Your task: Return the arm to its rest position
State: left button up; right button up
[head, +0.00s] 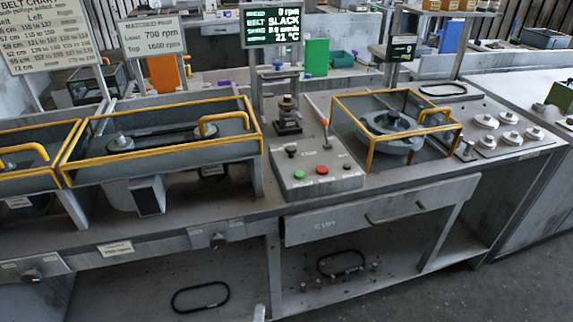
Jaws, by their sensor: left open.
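Only a small pale tip, which looks like part of my left gripper (260,312), shows at the bottom edge, in front of the lower shelf. Nothing is seen held in it, and most of it is out of the picture. My right gripper is not in view. The round grey blower housing (392,126) sits inside a yellow-framed guard on the right of the bench.
A control box (318,182) with red and green buttons and a lever stands mid-bench. Yellow guard frames (205,145) cover the belt drive at left. Black belts (200,297) lie on the lower shelf. A drawer (380,212) sits under the bench. Floor is free at lower right.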

pick_arm(q)
jog(key=s+a+f+m+g+h, duration=0.1)
jog(key=s+a+f+m+g, duration=0.3)
jog(key=f, duration=0.6)
jog(key=s+d+f+m+g+h, duration=0.1)
jog(key=f+m+g, duration=0.1)
jog(key=f+m, duration=0.7)
jog(key=s+a+f+m+g, duration=0.2)
jog(key=f+m+g, duration=0.1)
jog(key=f, duration=0.9)
jog(key=s+a+f+m+g+y, duration=0.1)
jog(key=s+a+f+m+g, duration=0.2)
jog(key=s+a+f, duration=0.3)
notch_tip(320, 180, down, 3)
jog(key=shift+s+a+r+m+y, duration=0.1)
jog(key=shift+s+a+m+y, duration=0.25)
jog(key=shift+s, duration=0.15)
jog(key=shift+w+d, duration=0.1)
